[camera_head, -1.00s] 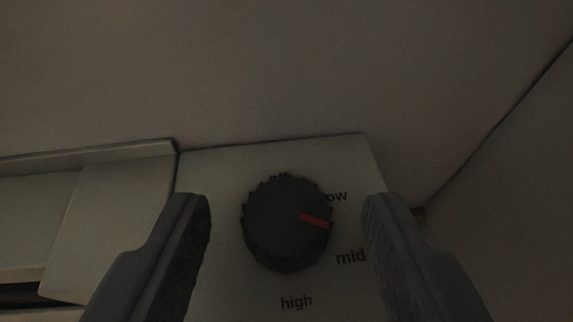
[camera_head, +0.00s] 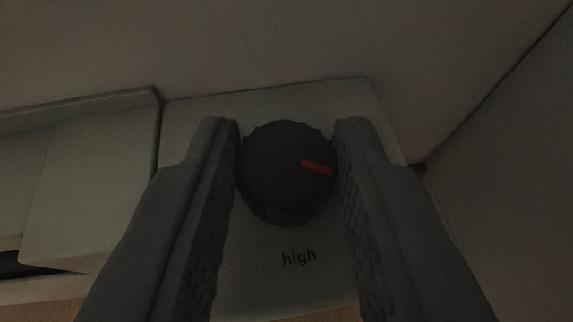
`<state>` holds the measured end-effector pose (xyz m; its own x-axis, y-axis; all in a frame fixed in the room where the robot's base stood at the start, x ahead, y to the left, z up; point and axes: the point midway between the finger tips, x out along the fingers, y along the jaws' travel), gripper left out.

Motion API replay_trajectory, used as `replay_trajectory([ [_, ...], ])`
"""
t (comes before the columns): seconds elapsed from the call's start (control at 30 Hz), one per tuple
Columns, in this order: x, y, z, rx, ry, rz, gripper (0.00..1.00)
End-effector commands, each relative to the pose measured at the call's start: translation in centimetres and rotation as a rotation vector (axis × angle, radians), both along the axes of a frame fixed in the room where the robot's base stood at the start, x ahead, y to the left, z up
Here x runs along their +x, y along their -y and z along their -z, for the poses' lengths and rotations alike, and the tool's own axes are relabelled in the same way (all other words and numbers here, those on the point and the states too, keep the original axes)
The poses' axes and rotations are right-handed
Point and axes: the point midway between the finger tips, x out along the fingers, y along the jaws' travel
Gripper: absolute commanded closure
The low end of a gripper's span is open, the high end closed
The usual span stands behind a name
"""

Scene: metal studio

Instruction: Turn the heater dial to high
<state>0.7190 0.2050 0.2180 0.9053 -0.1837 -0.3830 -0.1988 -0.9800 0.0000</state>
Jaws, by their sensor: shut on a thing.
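The heater dial (camera_head: 285,185) is a round dark knob with a ridged edge, on a pale panel (camera_head: 300,100) in the middle of the view. Its red mark (camera_head: 318,167) points to the right and slightly down. The word "high" (camera_head: 299,258) is printed below the dial. The other labels are hidden by the dial and my fingers. My gripper (camera_head: 287,150) is shut on the dial, with one finger on its left side and one on its right.
A pale raised housing (camera_head: 90,185) adjoins the panel on the left. A plain wall (camera_head: 270,45) lies behind it, and another wall surface (camera_head: 510,190) meets it at the right. The view is dim.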

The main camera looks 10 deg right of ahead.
Motion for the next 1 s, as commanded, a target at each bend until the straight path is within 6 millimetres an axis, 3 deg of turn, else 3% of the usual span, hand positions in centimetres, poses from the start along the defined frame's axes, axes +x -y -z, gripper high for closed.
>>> replay_trajectory([
  [0.27,0.03,-0.46,0.0,0.002,0.0,0.155,0.95],
  [1.0,0.71,-1.08,0.08,0.003,0.0,0.798,0.95],
])
